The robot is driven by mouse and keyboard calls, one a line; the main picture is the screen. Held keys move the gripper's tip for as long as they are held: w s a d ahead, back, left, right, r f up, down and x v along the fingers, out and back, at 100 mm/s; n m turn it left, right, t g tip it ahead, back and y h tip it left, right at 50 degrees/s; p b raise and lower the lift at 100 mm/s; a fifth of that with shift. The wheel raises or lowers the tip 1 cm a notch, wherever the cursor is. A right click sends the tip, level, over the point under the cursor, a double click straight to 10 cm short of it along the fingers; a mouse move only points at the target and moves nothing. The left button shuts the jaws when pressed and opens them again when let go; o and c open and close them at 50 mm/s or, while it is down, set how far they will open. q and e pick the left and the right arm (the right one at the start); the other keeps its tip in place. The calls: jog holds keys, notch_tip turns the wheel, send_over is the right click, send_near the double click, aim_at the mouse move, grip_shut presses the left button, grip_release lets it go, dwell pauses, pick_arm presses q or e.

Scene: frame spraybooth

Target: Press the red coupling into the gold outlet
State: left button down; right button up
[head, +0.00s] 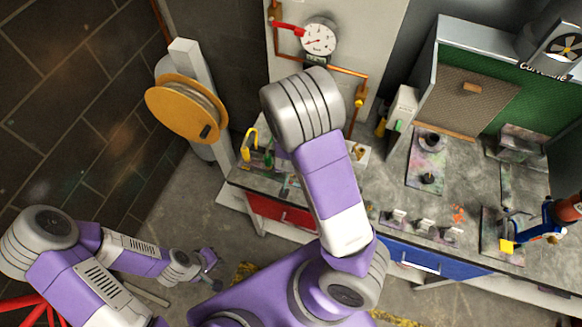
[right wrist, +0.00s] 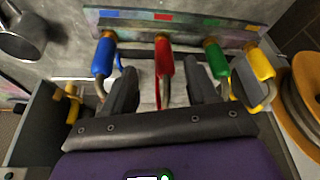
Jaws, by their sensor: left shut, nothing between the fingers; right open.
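The red coupling (right wrist: 163,62) hangs on a rack between a blue and a green one in the right wrist view. My right gripper (right wrist: 160,76) is open, its two dark fingers on either side of the red coupling with gaps visible. A gold fitting (right wrist: 72,104), which looks like the gold outlet, is at the left of that view. In the head view a gold fitting (head: 359,152) shows on a light plate right of my right arm. That arm hides the red coupling and right gripper there. My left gripper (head: 211,270) is shut and empty, low over the floor.
Blue (right wrist: 103,56), green (right wrist: 215,58) and yellow (right wrist: 260,62) couplings hang beside the red one. An orange reel (head: 187,108) stands left of the bench. A pressure gauge (head: 318,38) and copper pipes are on the back panel. The bench's right part holds fixtures and tools.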

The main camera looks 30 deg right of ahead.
jog(key=b+x, duration=0.1)
jog(key=x, duration=0.2)
jog(key=w+b+x, duration=0.1)
jog(key=x, duration=0.2)
jog(key=shift+w+d+f+b, duration=0.1)
jog(key=shift+w+d+b, duration=0.15)
jog(key=shift+b, duration=0.1)
grip_shut()
